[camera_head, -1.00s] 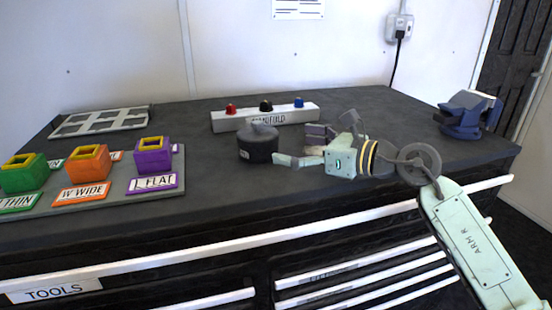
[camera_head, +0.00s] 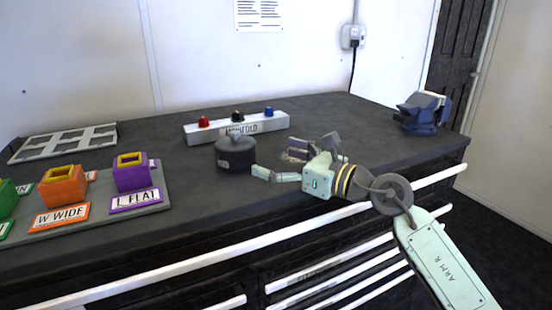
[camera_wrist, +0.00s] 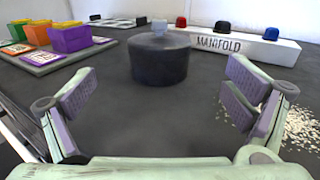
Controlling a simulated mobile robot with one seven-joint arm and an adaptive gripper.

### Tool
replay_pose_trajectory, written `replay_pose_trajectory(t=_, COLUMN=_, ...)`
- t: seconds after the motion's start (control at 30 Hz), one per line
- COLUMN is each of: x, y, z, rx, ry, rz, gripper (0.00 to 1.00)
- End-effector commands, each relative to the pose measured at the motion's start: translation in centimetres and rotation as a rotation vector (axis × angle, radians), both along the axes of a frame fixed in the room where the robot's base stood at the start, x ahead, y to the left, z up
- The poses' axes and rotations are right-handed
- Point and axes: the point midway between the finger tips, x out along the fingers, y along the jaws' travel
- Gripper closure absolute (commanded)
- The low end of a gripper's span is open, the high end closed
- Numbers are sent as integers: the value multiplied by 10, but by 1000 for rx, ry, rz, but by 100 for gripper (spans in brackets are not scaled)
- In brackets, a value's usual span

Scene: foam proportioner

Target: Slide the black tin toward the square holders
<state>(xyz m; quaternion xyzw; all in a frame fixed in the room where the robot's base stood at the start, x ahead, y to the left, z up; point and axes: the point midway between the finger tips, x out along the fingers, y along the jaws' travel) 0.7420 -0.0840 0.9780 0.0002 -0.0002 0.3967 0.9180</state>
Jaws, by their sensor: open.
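The black tin (camera_head: 236,154) is a low round can with a knobbed lid, upright on the dark bench in front of the manifold. In the wrist view the tin (camera_wrist: 159,62) stands ahead, centred beyond my fingers. My gripper (camera_head: 292,158) is open and empty, low over the bench to the right of the tin; its fingers (camera_wrist: 160,98) are spread wide. I see a gap between them and the tin. The square holders are the purple one (camera_head: 132,174), the orange one (camera_head: 63,188) and the green one (camera_head: 6,200), on a labelled grey board at the left.
The white manifold (camera_head: 236,128), with red, black and blue knobs, stands behind the tin. A grey rack (camera_head: 64,142) lies back left. A blue vise (camera_head: 421,114) stands at the right. Pale grains (camera_wrist: 304,128) lie by my right finger. The bench between tin and holders is clear.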

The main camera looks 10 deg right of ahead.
Motion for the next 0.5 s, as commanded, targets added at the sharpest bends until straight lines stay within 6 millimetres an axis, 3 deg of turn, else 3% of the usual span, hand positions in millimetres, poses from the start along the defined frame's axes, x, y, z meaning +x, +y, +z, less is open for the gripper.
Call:
replay_pose_trajectory(t=0.17, x=8, y=9, z=2, rx=-1, ry=1, rz=2, gripper=4)
replay_pose_trajectory(t=0.5, x=48, y=53, z=3, rx=-2, ry=2, rz=3, gripper=4)
